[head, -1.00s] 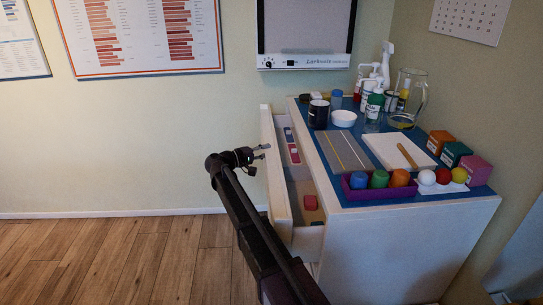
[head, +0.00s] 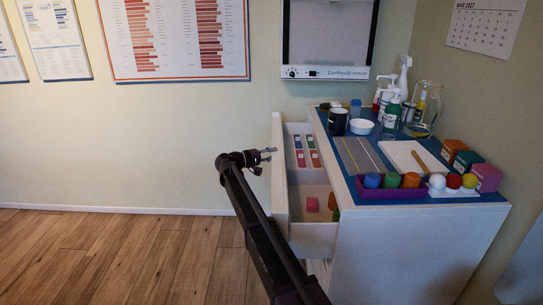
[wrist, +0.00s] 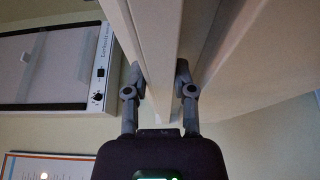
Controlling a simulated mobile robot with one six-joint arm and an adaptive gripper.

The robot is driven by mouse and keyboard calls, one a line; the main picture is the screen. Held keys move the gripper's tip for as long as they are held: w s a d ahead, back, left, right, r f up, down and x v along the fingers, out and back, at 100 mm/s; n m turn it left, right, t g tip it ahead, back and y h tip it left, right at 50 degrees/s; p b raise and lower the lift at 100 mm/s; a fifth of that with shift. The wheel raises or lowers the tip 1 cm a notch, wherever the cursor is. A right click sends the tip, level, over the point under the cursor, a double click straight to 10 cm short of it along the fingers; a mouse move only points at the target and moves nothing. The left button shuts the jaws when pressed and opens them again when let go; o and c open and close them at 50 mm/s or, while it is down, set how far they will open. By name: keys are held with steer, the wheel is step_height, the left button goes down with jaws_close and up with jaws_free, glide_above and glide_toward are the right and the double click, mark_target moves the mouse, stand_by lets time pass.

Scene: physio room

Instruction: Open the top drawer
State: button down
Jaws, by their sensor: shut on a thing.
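The top drawer (head: 280,190) of the white cabinet stands pulled out to the left, with its inside open to view. Inside it are several small coloured blocks in the back part and pink, orange and green pieces in the front part. My gripper (head: 266,161) is at the outer face of the drawer front. In the wrist view my gripper (wrist: 160,88) has one finger on each side of a pale bar (wrist: 158,60), which looks like the drawer's handle. Its exact contact is partly hidden.
The cabinet top (head: 350,190) carries a purple tray (head: 392,193) of coloured pots, balls, boxes, a dark mug (head: 338,122), a white bowl (head: 361,127), bottles and a glass jug (head: 425,115). Wooden floor (head: 120,255) to the left is clear.

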steer(key=c, duration=0.6)
jaws_free()
steer(key=shift+s+f, duration=0.1)
steer(key=shift+f, duration=0.1)
steer(key=shift+o, duration=0.4)
steer(key=shift+a+r, duration=0.1)
steer(key=shift+a, duration=0.05)
steer(key=v, duration=1.1)
steer(key=shift+a, duration=0.35)
steer(key=shift+s, duration=0.1)
